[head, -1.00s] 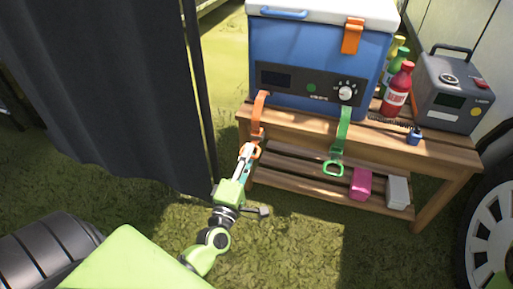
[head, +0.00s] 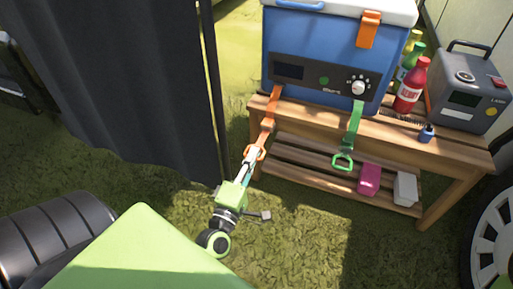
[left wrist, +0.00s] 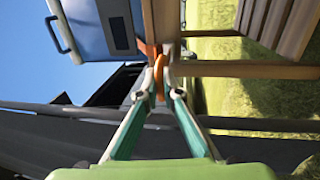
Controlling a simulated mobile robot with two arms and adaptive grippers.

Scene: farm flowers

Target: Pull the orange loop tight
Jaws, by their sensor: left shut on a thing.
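The orange loop (head: 254,153) hangs at the end of an orange strap (head: 268,122) that comes down from the front left of the blue cooler (head: 325,60). My left gripper (head: 251,158) is shut on the orange loop, in front of the bench's left end. The strap runs slanted and fairly straight from the cooler to the gripper. In the left wrist view the orange loop (left wrist: 160,72) sits between the two fingertips (left wrist: 160,84). My right gripper is not in view.
A green strap with a green loop (head: 343,161) hangs at the bench (head: 400,137) front. Bottles (head: 411,87) and a grey box (head: 468,90) stand right of the cooler. Pink and white blocks lie on the lower shelf. A dark curtain (head: 120,80) hangs close on the left. Grass in front is clear.

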